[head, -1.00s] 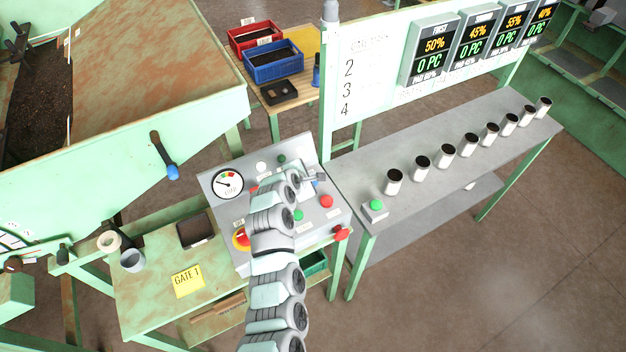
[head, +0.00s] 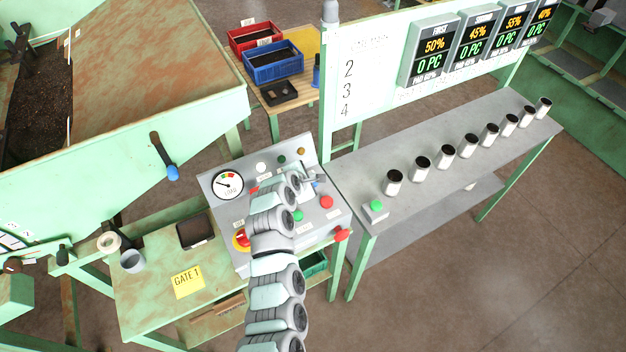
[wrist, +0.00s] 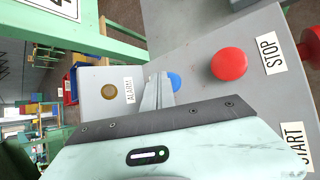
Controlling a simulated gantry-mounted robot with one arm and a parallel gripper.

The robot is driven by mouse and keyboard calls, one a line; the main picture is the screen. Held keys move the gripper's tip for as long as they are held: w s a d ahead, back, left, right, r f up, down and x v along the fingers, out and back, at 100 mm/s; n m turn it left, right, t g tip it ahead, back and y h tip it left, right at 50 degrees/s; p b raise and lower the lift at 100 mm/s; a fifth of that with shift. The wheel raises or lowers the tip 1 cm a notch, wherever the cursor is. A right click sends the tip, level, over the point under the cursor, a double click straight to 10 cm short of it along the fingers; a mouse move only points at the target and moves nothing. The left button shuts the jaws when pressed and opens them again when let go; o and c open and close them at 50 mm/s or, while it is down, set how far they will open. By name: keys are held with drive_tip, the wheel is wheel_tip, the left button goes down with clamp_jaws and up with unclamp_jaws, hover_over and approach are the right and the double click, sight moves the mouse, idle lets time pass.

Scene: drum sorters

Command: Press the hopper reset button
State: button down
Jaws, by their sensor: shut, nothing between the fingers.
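The grey control panel (head: 222,207) stands on the green bench left of the long table. A blue button (wrist: 174,80) shows just behind my fingertips in the wrist view; whether they touch it I cannot tell. Its label is hidden, and no reset label is readable. In the head view, a bit of blue (head: 314,184) shows beside my gripper (head: 310,180). My gripper (wrist: 159,88) is shut and empty, with its fingers together over the panel. A red STOP button (wrist: 229,64) is right of the fingers, and an amber ALARM lamp (wrist: 109,91) is left of them.
The panel also carries a green button (head: 298,216), a yellow-and-red emergency knob (head: 241,238) and a dial (head: 228,184). A red knob (head: 341,235) sticks out at its right side. Several cups stand on the grey table (head: 440,150), near a green-button box (head: 375,210).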

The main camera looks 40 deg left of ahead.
drive_tip(key=shift+r+p, duration=0.35)
drive_tip(key=shift+r, duration=0.4)
wheel_tip(320, 180, up, 6)
drive_tip(key=p, duration=0.3)
idle(0.7)
